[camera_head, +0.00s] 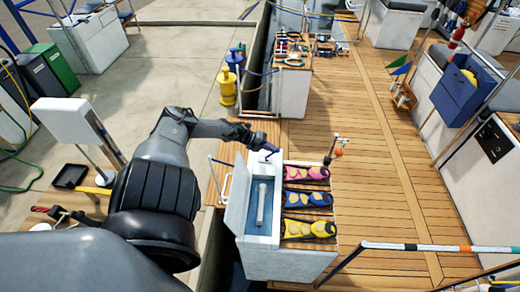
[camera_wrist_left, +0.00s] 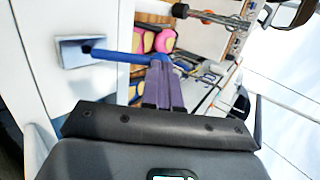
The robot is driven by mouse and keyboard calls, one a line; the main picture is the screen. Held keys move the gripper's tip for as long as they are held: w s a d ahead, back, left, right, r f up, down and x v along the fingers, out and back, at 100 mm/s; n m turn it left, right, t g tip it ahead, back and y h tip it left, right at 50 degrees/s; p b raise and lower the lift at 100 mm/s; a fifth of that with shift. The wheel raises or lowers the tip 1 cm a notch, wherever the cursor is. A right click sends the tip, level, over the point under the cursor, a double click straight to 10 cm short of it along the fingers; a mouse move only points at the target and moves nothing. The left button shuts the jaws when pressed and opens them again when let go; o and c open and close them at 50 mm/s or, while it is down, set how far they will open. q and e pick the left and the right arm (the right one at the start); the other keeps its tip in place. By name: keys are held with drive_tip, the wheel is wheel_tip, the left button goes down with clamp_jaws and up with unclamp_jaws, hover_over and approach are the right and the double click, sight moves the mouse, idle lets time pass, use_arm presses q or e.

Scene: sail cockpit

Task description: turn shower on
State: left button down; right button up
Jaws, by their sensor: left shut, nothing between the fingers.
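The white cockpit box (camera_head: 275,262) has an open lid and a blue-lined compartment. A pale, handset-shaped piece (camera_head: 262,203), perhaps the shower head, lies in it. My left gripper (camera_head: 268,147) is over the far end of this box, its fingers shut. In the left wrist view, the purple fingers (camera_wrist_left: 160,68) touch or nearly touch a blue lever (camera_wrist_left: 122,56). The lever sticks out of a square recess (camera_wrist_left: 80,51) in a white panel. I cannot tell whether finger and lever are in contact. My right gripper is not in view.
Yellow and blue bollards (camera_head: 226,86) stand to the left. The wooden deck (camera_head: 385,200) at right is mostly clear.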

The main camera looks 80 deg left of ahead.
use_arm(q)
drive_tip(key=shift+f, duration=0.1)
idle(0.4)
drive_tip(key=p+v, duration=0.7)
drive_tip(key=v, duration=0.7)
drive_tip(key=shift+p, duration=0.4)
drive_tip(key=shift+s, duration=0.1)
